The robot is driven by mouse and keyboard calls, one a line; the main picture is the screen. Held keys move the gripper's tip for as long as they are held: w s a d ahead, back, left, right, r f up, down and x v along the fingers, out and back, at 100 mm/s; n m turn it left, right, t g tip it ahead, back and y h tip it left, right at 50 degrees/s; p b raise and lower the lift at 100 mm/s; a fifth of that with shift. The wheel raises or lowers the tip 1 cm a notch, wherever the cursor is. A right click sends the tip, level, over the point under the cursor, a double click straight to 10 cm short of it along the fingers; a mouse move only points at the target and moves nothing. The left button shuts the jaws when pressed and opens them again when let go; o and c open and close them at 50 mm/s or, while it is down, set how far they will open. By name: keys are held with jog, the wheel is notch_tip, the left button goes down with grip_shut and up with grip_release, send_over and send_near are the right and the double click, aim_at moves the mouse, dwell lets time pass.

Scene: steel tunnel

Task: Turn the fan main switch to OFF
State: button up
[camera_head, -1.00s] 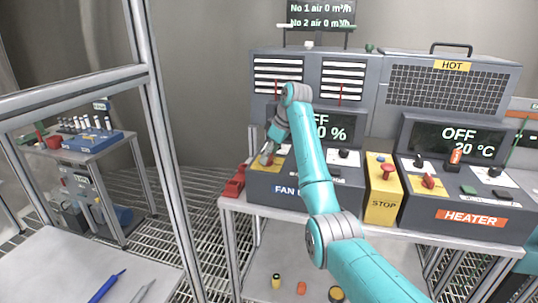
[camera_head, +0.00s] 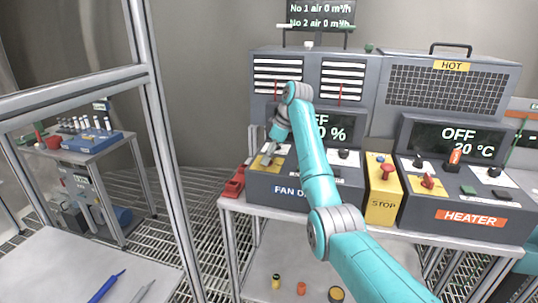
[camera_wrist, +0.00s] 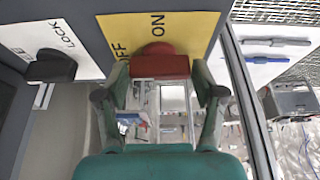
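The fan main switch (camera_wrist: 160,65) is a red handle on a yellow plate (camera_wrist: 185,25) in the wrist view. ON is printed above the handle and OFF to its left, partly behind a finger. The handle lies crosswise in the picture. My gripper (camera_wrist: 160,80) is open, with one finger at each end of the handle; I cannot tell whether they touch it. In the head view my gripper (camera_head: 269,156) is at the left part of the fan unit (camera_head: 262,190) and hides the switch. The fan display (camera_head: 336,131) reads 0 %, its upper word partly covered by my arm.
To the right are a black LOCK knob (camera_wrist: 52,66), a yellow STOP box (camera_head: 380,205) with a red button, and the heater unit (camera_head: 450,218), reading OFF. A red object (camera_head: 234,183) lies left of the fan unit. A metal frame post (camera_head: 165,150) stands left.

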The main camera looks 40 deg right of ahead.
jog(key=shift+o, duration=1)
jog(key=shift+m, duration=0.3)
